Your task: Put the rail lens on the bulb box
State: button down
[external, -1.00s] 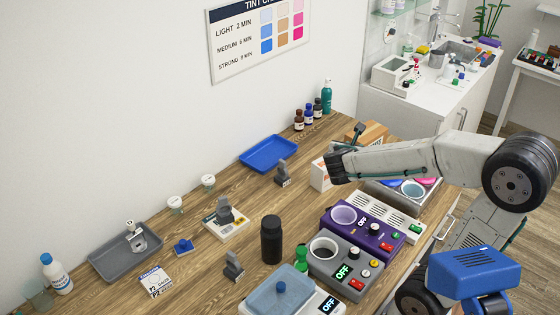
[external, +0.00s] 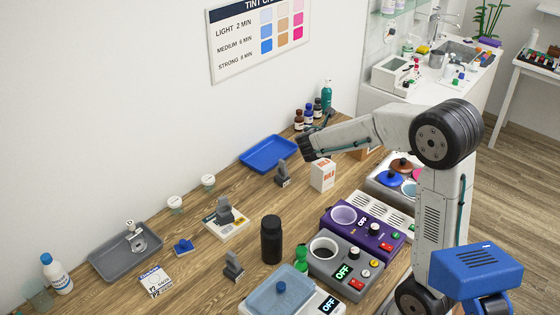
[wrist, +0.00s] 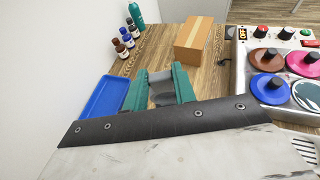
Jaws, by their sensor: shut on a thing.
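The bulb box (external: 322,174), a small white carton with orange print, stands upright on the wooden bench just right of and below my gripper (external: 306,148) in the external view. My gripper is in the air, and its held piece is hidden there. In the wrist view my gripper's green fingers (wrist: 161,88) are shut on a grey piece, which I take to be the rail lens (wrist: 160,92); only part of it shows. The bulb box does not show in the wrist view.
A grey upright holder (external: 282,177) stands left of the bulb box. A blue tray (external: 268,153) and small bottles (external: 308,115) lie behind. A cardboard box (wrist: 194,38) is beyond my gripper. Lidded pots (external: 401,168) and a purple heater (external: 362,222) stand right.

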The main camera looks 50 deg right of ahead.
jog(key=shift+w+f, duration=0.15)
jog(key=shift+f, duration=1.65)
jog(key=shift+f, duration=0.2)
jog(key=c, duration=1.1)
grip_release()
jog(key=shift+c, duration=0.2)
